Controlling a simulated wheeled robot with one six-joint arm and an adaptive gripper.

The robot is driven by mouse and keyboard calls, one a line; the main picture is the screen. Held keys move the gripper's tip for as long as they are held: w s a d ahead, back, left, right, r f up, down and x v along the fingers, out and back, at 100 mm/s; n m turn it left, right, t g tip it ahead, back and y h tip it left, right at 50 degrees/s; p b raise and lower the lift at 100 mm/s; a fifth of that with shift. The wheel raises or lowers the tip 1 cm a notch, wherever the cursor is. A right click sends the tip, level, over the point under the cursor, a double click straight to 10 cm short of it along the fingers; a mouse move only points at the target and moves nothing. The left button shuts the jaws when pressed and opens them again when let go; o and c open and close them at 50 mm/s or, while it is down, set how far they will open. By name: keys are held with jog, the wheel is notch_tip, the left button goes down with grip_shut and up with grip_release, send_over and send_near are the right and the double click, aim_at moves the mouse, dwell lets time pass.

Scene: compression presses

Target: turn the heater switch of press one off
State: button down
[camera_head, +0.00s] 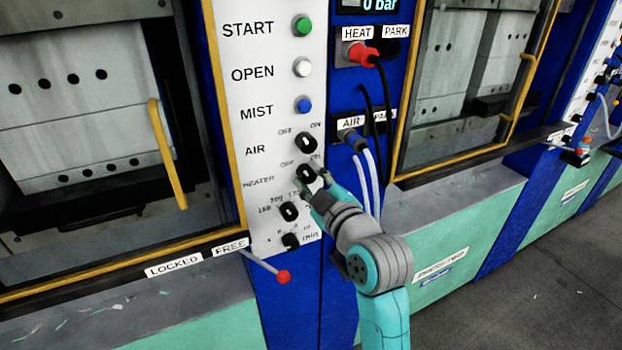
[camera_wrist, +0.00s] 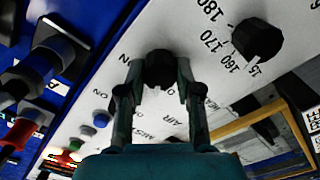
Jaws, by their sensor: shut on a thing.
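The heater switch (camera_head: 306,172) is a black round knob on the white panel, beside the HEATER label and below OFF and ON marks. In the wrist view, the heater switch (camera_wrist: 160,67) sits between my two fingertips. My gripper (camera_head: 314,184) reaches it from the lower right in the head view. In the wrist view my gripper (camera_wrist: 159,80) is shut on the knob, with one finger on each side. The fingers partly cover the knob and its marks. I cannot clearly tell which way its pointer faces.
The black air switch (camera_head: 306,142) is just above, and the temperature knob (camera_head: 289,211) and timer knob (camera_head: 291,240) are close below. A red-ended lever (camera_head: 283,277) sticks out lower down. Hoses (camera_head: 370,178) hang right of the panel.

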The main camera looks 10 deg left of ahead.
dwell(0.4)
jog(key=c, duration=0.8)
grip_release()
jog(key=shift+s, duration=0.1)
jog(key=v, duration=1.2)
